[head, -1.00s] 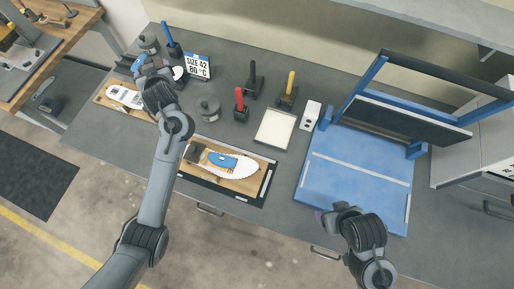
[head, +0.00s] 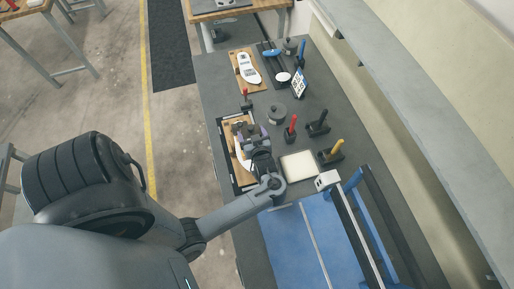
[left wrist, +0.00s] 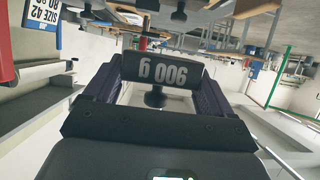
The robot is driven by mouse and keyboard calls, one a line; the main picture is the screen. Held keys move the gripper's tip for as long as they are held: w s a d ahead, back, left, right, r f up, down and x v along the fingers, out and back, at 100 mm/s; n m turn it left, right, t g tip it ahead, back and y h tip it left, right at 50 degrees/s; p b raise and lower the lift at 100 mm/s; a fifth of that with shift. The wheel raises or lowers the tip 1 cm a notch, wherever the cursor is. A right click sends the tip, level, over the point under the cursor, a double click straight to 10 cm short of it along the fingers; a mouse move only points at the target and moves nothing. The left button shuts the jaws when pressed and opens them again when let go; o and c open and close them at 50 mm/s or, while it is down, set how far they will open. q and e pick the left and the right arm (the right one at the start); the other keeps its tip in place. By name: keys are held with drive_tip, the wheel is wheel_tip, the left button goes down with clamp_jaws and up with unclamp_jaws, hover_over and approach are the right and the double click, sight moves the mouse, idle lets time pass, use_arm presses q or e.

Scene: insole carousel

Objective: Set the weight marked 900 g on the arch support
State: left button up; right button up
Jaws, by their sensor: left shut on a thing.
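My left gripper (head: 247,131) is over the near wooden board (head: 233,130) in the head view. In the left wrist view my left gripper (left wrist: 157,88) is shut on the weight marked 900 g (left wrist: 162,72), whose dark label shows upside down between the fingers. A white insole (head: 241,156) lies on the board, partly under the gripper. The arch support is hidden behind my gripper and arm. I cannot tell whether the weight touches anything. My right gripper is out of view.
Two other grey weights stand on the table, one near (head: 277,114) and one far (head: 289,46). Red (head: 291,128), black (head: 318,124) and yellow-handled (head: 333,151) tools stand right of the board.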

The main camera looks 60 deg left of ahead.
use_arm(q)
drive_tip(key=shift+s+a+r, duration=0.15)
drive_tip(key=shift+s, duration=0.45)
drive_tip(key=shift+s+a+f+p, duration=0.1)
drive_tip(key=shift+s+f+p, duration=0.15)
drive_tip(key=shift+f+p, duration=0.05)
wheel_tip(320, 180, down, 3)
drive_tip(key=shift+s+f, duration=0.1)
drive_tip(key=shift+d+f+b, duration=0.2)
drive_tip(key=shift+f+b, duration=0.2)
drive_tip(key=shift+f, duration=1.85)
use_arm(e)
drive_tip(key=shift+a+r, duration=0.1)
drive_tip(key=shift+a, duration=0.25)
use_arm(q)
drive_tip(key=shift+f, duration=0.1)
drive_tip(key=shift+f+b, duration=0.35)
drive_tip(key=shift+b, duration=0.1)
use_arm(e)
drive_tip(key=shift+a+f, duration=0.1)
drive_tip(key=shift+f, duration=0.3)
use_arm(q)
drive_tip(key=shift+s+f, duration=0.1)
drive_tip(key=shift+f, duration=0.1)
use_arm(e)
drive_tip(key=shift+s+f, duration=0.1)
